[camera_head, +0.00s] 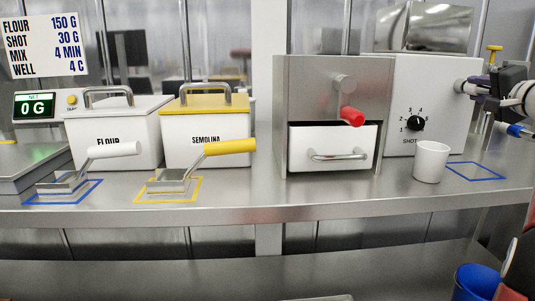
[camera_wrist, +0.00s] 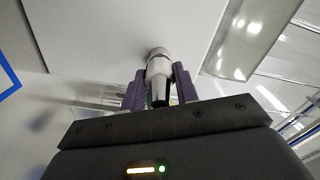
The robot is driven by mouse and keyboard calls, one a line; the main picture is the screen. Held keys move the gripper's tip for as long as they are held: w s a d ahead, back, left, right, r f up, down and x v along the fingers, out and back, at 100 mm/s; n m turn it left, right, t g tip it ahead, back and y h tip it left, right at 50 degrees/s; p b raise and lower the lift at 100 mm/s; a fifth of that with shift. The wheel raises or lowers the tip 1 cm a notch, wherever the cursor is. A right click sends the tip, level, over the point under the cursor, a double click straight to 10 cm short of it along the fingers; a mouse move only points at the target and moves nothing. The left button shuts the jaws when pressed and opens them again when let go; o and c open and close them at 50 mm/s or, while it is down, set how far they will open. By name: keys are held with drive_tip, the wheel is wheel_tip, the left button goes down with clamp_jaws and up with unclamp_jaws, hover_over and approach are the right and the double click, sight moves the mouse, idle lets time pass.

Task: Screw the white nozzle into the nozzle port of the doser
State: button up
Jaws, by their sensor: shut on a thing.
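The doser (camera_head: 428,75) is the white box with a SHOT dial (camera_head: 415,123), right of centre. The nozzle port (camera_head: 460,87) is a short round grey collar on its right side; it also shows in the wrist view (camera_wrist: 157,52). My gripper (camera_head: 477,86) is level with the port, its purple fingers pointing at it. In the wrist view, my gripper (camera_wrist: 159,82) is shut on the white nozzle (camera_wrist: 158,68). The nozzle is lined up with the port and its far end meets the collar. How deep it sits in the port is hidden.
A white cup (camera_head: 431,161) stands in front of the doser, beside a blue outlined square (camera_head: 475,171) on the counter. A steel unit with a drawer (camera_head: 332,150) and a red-handled crank (camera_head: 351,116) stands left. Flour (camera_head: 115,140) and semolina (camera_head: 207,140) bins are farther left.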

drive_tip(key=shift+m, duration=0.8)
drive_tip(key=m, duration=0.8)
drive_tip(key=shift+m, duration=0.3)
drive_tip(key=m, duration=0.4)
drive_tip(key=shift+w, duration=0.1)
drive_tip(key=m, duration=0.5)
drive_tip(key=shift+m, duration=1.2)
